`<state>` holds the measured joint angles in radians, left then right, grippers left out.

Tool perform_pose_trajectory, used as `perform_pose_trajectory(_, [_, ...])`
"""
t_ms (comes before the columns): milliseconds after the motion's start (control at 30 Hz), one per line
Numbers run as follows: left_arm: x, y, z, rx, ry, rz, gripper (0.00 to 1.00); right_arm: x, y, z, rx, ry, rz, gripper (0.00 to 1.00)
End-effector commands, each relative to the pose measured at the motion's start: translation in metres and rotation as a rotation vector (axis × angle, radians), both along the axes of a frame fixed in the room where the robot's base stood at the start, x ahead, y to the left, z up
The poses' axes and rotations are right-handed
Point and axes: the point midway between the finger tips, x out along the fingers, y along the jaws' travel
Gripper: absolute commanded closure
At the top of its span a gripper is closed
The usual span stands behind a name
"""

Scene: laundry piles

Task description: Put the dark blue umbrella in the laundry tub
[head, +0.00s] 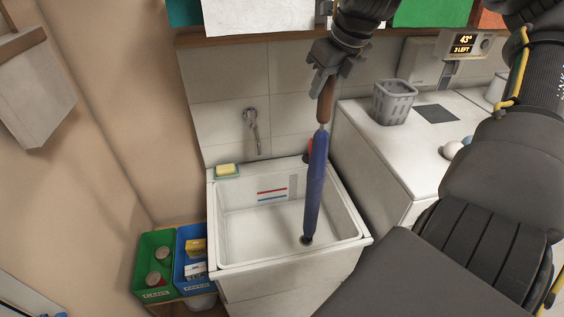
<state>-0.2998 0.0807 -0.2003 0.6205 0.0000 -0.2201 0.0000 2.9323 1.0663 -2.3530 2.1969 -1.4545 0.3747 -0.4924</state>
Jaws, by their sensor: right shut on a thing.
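The dark blue umbrella (317,180) is folded and hangs nearly upright, with its brown handle at the top. My right gripper (325,88) is shut on the brown handle. The white laundry tub (216,230) is below, and the umbrella's lower end shows over the inside of its basin near the drain. I cannot tell whether the tip touches the tub floor. My left gripper is not in view.
Soap on a green dish (227,170) sits on the tub's back left corner. A tap (252,130) is on the wall. A white counter (385,150) with a grey basket (393,102) stands at right. Green (154,262) and blue (180,262) bins stand at left.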

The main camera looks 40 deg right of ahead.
Motion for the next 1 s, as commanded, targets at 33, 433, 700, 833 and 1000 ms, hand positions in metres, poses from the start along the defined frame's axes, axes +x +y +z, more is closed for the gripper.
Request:
perform_pose_trajectory(33, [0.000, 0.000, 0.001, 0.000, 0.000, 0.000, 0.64, 0.001, 0.001, -0.003, 0.000, 0.002, 0.004, 1.00])
perform_pose_trajectory(433, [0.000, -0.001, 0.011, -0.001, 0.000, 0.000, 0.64, 0.000, 0.002, -0.095, 0.003, 0.007, 0.005, 1.00])
perform_pose_trajectory(700, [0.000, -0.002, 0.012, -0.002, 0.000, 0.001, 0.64, 0.000, 0.001, -0.125, 0.001, 0.003, 0.006, 1.00])
perform_pose_trajectory(833, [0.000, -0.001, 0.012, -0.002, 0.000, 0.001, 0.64, 0.000, 0.001, -0.133, 0.001, 0.002, 0.004, 1.00])
perform_pose_trajectory(1000, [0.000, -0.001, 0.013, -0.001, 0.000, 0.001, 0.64, 0.006, 0.000, -0.137, 0.000, 0.001, 0.002, 1.00])
